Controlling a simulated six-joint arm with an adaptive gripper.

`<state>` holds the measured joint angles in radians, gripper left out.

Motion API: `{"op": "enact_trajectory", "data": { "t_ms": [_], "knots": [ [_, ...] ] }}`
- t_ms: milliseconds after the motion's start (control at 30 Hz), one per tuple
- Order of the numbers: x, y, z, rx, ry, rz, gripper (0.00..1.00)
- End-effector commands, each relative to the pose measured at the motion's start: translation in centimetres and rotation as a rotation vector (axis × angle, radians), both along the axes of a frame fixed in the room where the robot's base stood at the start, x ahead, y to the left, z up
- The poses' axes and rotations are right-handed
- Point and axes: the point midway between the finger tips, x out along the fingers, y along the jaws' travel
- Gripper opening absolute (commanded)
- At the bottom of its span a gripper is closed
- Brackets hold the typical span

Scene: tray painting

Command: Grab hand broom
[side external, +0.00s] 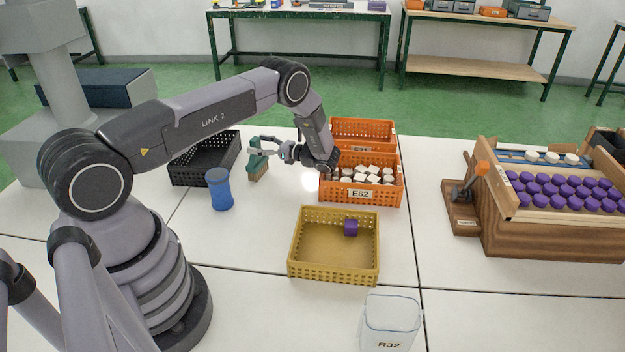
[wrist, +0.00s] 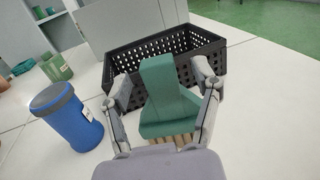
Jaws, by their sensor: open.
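The hand broom is a green block with pale bristles below. In the side external view the broom (side external: 257,160) stands on the white table, left of the orange crates. In the wrist view the broom (wrist: 165,98) stands upright between my fingers. My gripper (side external: 262,147) is open around the broom, and it also shows in the wrist view (wrist: 165,88), one finger on each side. I see gaps between the fingers and the broom in the wrist view. The bristle ends are partly hidden by my gripper's body.
A black crate (side external: 176,176) stands just behind the broom. A blue cup (side external: 219,190) stands nearby at left. A wooden rack (side external: 497,240) stands at right.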

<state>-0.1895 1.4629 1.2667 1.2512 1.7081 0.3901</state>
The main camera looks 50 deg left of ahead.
Motion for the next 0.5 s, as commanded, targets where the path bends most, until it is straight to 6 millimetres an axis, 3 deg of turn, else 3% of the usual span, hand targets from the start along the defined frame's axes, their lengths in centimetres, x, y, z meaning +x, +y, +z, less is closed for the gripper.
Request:
{"op": "enact_trajectory", "data": {
  "t_ms": [100, 300, 500],
  "knots": [
    [-0.66, 1.09, 0.01, -0.001, 0.000, 0.000, 0.63],
    [-0.68, 1.14, 0.00, -0.001, -0.001, -0.001, 0.63],
    [-0.68, 1.12, 0.00, -0.001, -0.001, -0.001, 0.37]
  ]
}}
